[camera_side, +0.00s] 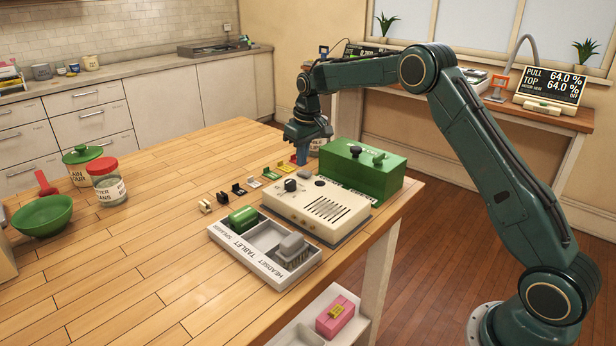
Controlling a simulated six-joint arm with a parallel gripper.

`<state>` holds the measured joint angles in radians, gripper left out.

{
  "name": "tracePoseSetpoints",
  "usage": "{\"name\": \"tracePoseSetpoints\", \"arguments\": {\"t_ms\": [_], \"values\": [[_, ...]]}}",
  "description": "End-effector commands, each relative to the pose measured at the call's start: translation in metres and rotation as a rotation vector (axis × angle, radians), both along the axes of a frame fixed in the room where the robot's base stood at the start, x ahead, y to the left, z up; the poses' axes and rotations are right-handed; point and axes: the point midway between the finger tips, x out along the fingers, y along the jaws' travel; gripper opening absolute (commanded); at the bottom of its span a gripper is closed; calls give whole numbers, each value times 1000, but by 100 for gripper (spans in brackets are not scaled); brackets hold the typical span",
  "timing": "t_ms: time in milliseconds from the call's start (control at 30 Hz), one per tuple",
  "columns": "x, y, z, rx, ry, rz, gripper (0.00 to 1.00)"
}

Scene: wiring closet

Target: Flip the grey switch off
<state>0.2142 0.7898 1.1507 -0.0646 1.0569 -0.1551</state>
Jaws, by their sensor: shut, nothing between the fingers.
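A cream box (345,225) with a slotted grille stands near the table's right edge. It carries a dark knob (290,185) and a small grey raised part (305,174) near its back corner. I cannot tell for sure whether that part is the grey switch or which way it is set. My gripper (302,158) points down just behind the box's back corner, with its blue fingers shut and empty. The fingertips are close to the grey part; whether they touch it is not clear.
A green box (390,183) with knobs stands right behind the cream box. A labelled tray (228,241) holding a green item (243,216) and a grey item (291,245) lies in front. Several small clip-like pieces (223,197) line the left side. The table's left front is clear.

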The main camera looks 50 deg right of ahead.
Motion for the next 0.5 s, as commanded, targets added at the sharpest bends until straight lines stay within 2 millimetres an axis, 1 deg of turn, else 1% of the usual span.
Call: {"name": "tracePoseSetpoints", "arguments": {"t_ms": [500], "values": [[1,0,31,-1,-5,0,0]]}}
